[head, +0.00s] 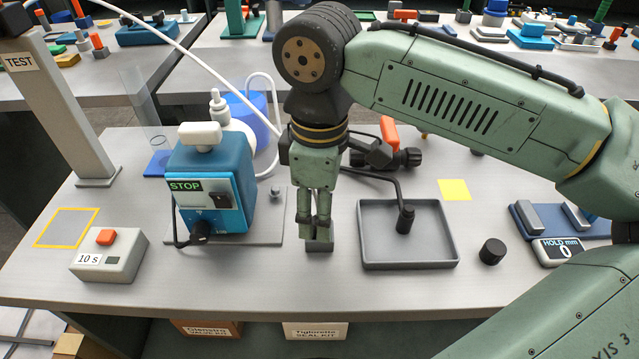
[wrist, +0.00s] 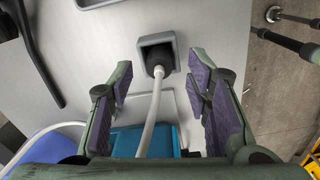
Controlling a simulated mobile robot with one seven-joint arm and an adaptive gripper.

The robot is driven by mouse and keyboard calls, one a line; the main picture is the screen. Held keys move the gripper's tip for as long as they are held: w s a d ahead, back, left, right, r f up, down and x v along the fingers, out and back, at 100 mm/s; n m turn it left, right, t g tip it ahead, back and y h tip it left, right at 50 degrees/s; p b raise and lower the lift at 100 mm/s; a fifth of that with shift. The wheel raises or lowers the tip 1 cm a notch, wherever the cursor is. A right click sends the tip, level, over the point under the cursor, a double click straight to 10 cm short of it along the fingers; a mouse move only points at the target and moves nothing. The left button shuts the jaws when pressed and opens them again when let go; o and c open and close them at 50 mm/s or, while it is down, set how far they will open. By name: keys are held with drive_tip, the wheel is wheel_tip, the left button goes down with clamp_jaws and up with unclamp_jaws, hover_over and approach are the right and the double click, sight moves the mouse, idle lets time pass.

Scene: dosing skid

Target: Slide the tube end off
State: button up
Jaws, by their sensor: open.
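In the wrist view a white tube (wrist: 153,110) runs up between my fingers to a dark end piece (wrist: 158,62). That end piece sits inside a square grey holder (wrist: 143,42). My gripper (wrist: 160,85) is open, with one purple-padded finger on each side of the tube and a clear gap on both sides. In the head view my gripper (head: 317,218) points down just right of the teal pump (head: 221,185), low over the table. A white tube (head: 195,60) passes from the upper left to behind my gripper. The tube end is hidden there.
A grey tray (head: 372,258) with a black bent tool (head: 405,218) lies to the right. A black cap (head: 492,252) and a gauge (head: 558,250) stand further right. A timer box (head: 110,256) is at left. Table in front of my gripper is clear.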

drive_tip(key=shift+f, duration=1.05)
drive_tip(key=shift+c, duration=0.6)
clamp_jaws()
